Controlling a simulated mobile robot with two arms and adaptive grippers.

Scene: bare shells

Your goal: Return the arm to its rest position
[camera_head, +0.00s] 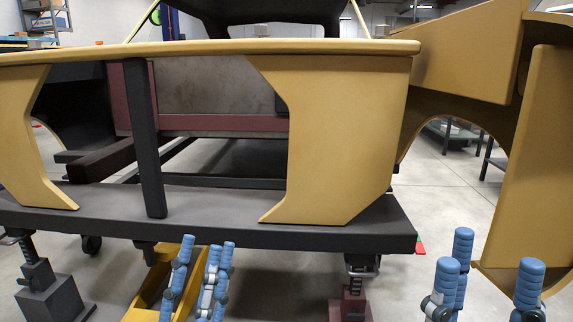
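My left gripper (203,250) is at the lower middle-left of the head view. Its blue segmented fingers point up with a narrow gap between them, and I see nothing held in it. My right gripper (493,263) is at the lower right. Its blue fingers point up, spread wide, with nothing between them. Both grippers show in front of and below the dark platform edge. The arms behind the fingers are mostly out of the frame.
A tan car body shell (335,140) stands on a dark platform (250,215) across the view. Jack-like supports (50,290) stand under it, and a yellow piece (150,295) lies behind my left gripper. A tan panel (530,170) stands at the right. Grey floor (440,200) shows between.

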